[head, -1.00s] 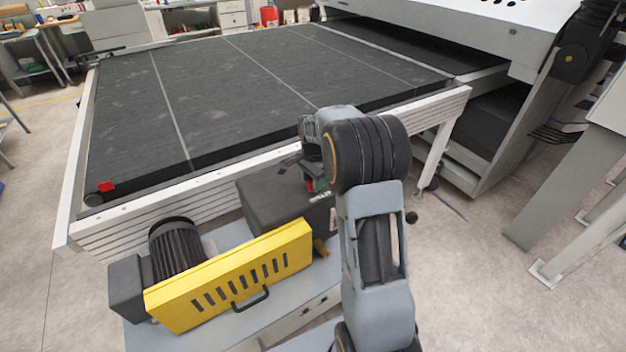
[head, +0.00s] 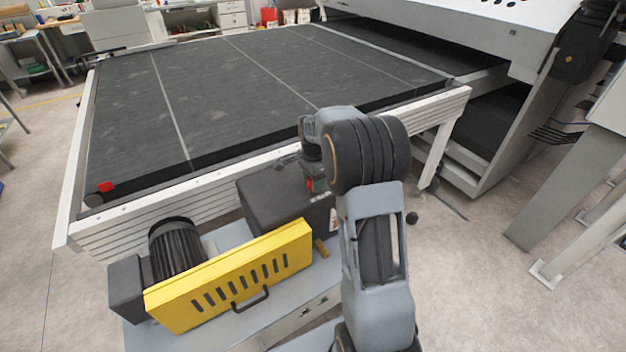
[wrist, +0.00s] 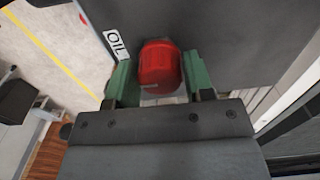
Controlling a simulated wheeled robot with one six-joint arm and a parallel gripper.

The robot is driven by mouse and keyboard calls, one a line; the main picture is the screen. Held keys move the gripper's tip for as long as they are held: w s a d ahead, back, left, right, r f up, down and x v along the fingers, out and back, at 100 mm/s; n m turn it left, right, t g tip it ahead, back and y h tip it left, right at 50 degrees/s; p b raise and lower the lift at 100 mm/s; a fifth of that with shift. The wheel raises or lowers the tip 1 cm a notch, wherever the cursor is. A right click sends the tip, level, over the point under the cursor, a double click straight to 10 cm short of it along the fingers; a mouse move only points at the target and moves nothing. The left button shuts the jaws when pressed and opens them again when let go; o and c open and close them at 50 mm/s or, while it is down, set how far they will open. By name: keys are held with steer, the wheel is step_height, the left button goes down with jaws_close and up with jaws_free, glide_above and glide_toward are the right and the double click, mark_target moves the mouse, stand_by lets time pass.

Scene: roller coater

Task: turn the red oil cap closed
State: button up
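The red oil cap (wrist: 160,66) stands between the two green fingers of my gripper (wrist: 160,78) in the wrist view. The fingers lie close along both sides of the cap and appear shut on it. A white OIL label (wrist: 117,43) sits on the dark housing beside the cap. In the head view, a bit of the red cap (head: 310,185) shows above the dark gearbox housing (head: 270,205); my arm hides part of it.
The conveyor's pale side rail (head: 200,190) runs just behind. Open floor (head: 470,250) lies to the right.

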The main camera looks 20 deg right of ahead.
steer(key=o, duration=0.3)
step_height(320, 180, up, 14)
steer(key=shift+f, duration=0.1)
stand_by(0.6)
stand_by(0.4)
steer(key=f+n, duration=0.1)
steer(key=s+f+n, duration=0.1)
steer(key=n, duration=0.1)
steer(key=f+n, duration=0.1)
steer(key=n, duration=0.1)
steer(key=shift+s+a+f, duration=0.25)
steer(key=shift+f, duration=0.1)
steer(key=shift+s+a+f+n+t, duration=0.1)
steer(key=shift+s+a+n+t, duration=0.55)
steer(key=shift+s+a+n, duration=2)
steer(key=shift+s+a+f+n+t, duration=0.1)
steer(key=shift+s+a+n+t, duration=0.95)
steer(key=shift+s, duration=3.2)
steer(key=shift+s+a+f+n+t, duration=0.1)
steer(key=shift+s+a+n+t, duration=0.2)
steer(key=shift+s+a+n, duration=2.35)
